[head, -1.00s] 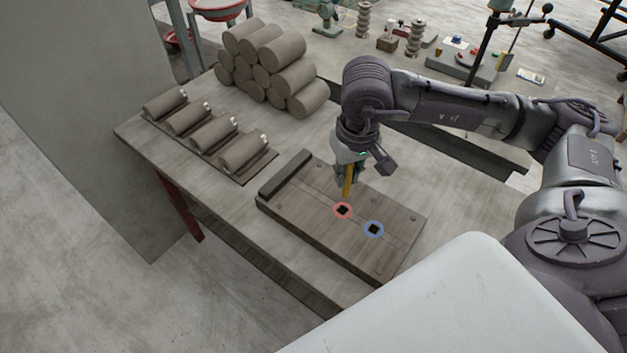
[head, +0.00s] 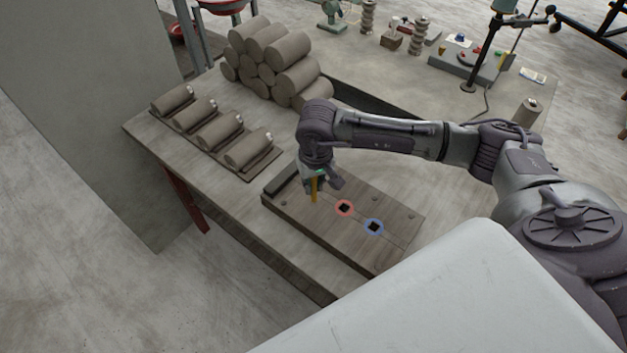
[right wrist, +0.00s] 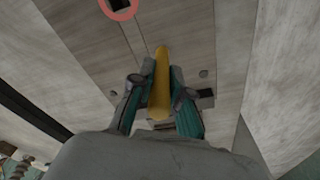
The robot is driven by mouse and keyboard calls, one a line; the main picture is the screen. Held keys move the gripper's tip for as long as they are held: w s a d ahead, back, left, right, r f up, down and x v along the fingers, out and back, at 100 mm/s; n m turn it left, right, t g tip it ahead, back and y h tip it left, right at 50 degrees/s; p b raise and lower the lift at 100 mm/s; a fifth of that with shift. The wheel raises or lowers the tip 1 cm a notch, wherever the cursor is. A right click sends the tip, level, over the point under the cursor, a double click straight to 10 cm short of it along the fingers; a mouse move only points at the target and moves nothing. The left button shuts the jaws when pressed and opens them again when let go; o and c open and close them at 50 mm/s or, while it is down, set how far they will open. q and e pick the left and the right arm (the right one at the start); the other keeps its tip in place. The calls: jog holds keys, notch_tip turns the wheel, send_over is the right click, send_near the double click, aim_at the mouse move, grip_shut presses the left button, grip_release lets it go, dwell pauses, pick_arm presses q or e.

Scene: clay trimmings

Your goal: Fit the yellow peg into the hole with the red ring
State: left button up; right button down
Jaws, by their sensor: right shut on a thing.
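The yellow peg (head: 314,190) is upright in my right gripper (head: 318,178), over the left part of the wooden board (head: 300,218). In the right wrist view the fingers (right wrist: 161,100) are shut on the yellow peg (right wrist: 161,75). The hole with the red ring (head: 344,208) lies to the right of the peg, apart from it; it also shows at the top left of the right wrist view (right wrist: 119,8). The hole with the blue ring (head: 374,227) is farther right on the board. I cannot tell whether the peg's lower end touches the board. My left gripper is not in view.
A dark raised bar (head: 281,180) runs along the board's left end. A rack of clay rolls (head: 220,130) and a stack of clay cylinders (head: 277,60) stand at the left and back of the table (head: 230,195). A white surface (head: 430,300) fills the lower right.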

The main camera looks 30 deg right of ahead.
jog(key=shift+f, duration=0.15)
jog(key=c, duration=1.6)
grip_release()
jog(key=o, duration=0.5)
jog(key=shift+c, duration=0.2)
